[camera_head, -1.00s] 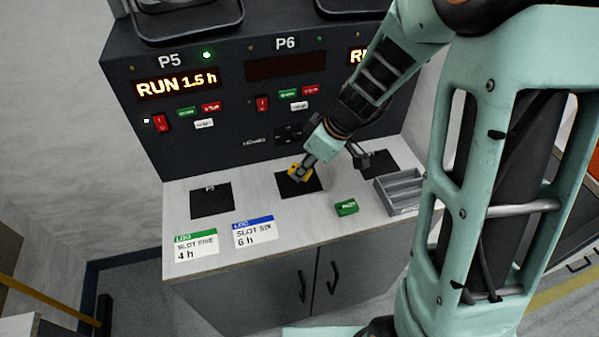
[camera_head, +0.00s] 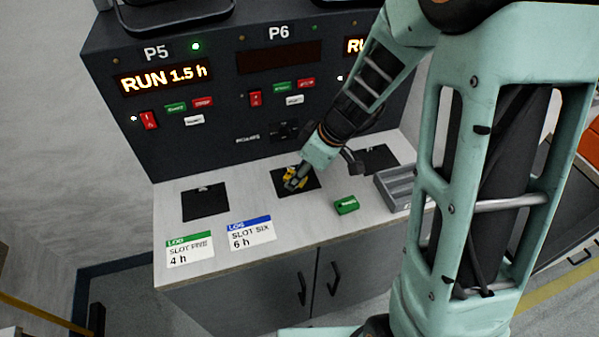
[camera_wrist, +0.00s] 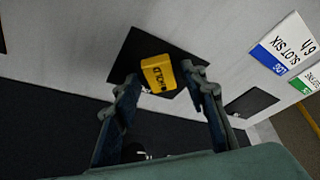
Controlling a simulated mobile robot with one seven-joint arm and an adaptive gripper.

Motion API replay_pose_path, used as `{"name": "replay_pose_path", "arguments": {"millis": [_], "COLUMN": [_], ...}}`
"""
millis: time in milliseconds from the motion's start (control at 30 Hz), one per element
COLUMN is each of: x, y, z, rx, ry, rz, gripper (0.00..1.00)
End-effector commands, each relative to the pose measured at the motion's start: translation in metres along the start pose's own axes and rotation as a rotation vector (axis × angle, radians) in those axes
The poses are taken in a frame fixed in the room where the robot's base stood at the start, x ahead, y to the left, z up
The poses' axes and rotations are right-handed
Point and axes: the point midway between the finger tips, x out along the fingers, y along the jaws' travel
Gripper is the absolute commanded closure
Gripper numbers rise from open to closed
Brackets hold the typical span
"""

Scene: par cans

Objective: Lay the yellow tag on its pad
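The yellow tag (camera_head: 290,174), a small block, is at the black pad (camera_head: 312,181) below the P6 panel, partly hidden by my gripper (camera_head: 292,184). In the wrist view the yellow tag (camera_wrist: 158,74) has dark lettering and appears to lie on the black pad (camera_wrist: 133,46), near its lower edge. My gripper (camera_wrist: 163,78) has one finger on each side of the tag, with visible gaps between. It is open, its fingertips close to the tag.
A green tag (camera_head: 346,205) lies right of the pad, beside a grey compartment tray (camera_head: 390,192). Other black pads lie left (camera_head: 205,203) and right (camera_head: 382,157). Cards for slot five (camera_head: 190,250) and slot six (camera_head: 250,233) lie along the front. The panel (camera_head: 230,140) stands behind.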

Motion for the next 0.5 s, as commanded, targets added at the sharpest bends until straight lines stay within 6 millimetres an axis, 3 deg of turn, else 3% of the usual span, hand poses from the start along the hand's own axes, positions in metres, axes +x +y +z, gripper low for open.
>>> {"name": "replay_pose_path", "arguments": {"millis": [367,500], "x": [-0.003,-0.021], "y": [0.0,0.001], "z": [-0.001,-0.003], "rx": [0.0,-0.002], "ry": [-0.001,0.002], "rz": [0.0,0.003], "gripper": [0.59,0.59]}}
